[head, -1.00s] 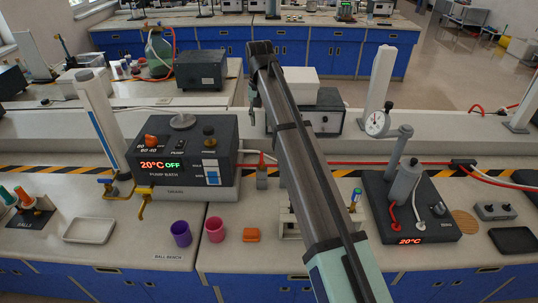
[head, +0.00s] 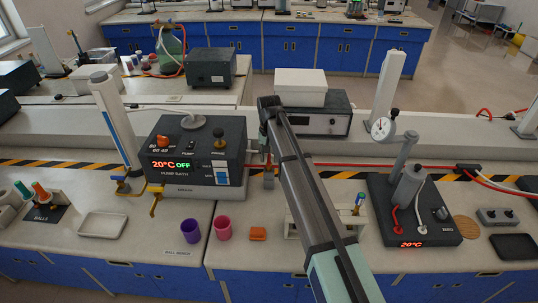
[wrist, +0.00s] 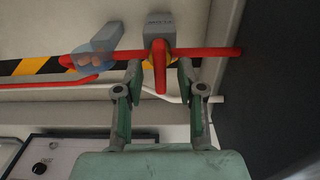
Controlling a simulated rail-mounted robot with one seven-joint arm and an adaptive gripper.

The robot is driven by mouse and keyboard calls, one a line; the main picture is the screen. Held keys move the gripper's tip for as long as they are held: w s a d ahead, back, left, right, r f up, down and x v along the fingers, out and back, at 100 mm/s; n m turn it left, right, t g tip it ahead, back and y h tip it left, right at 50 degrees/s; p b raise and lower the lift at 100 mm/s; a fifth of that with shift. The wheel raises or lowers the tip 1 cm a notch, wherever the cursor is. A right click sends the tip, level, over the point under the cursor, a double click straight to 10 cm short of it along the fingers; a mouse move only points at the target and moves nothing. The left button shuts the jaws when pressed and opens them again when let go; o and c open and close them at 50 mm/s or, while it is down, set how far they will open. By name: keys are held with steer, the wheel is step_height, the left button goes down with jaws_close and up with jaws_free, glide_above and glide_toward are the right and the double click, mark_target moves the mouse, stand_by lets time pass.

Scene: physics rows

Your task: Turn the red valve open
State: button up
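The red valve lever (wrist: 161,82) shows in the wrist view, in front of a red pipe and below a grey labelled block (wrist: 158,28). My gripper (wrist: 160,70) is open, with one fingertip on each side of the lever. Small gaps seem to show on both sides; I cannot tell whether either finger touches. In the head view my gripper (head: 265,150) is mostly hidden behind my arm, just above a small grey fitting (head: 268,178) on the red pipe. The lever itself is not clear there.
The pump bath (head: 198,155) stands close to the left of my gripper. A grey instrument with a white box (head: 300,88) stands behind my arm. A heater unit (head: 412,210) is to the right.

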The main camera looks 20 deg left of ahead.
steer(key=shift+f, duration=0.1)
jaws_close()
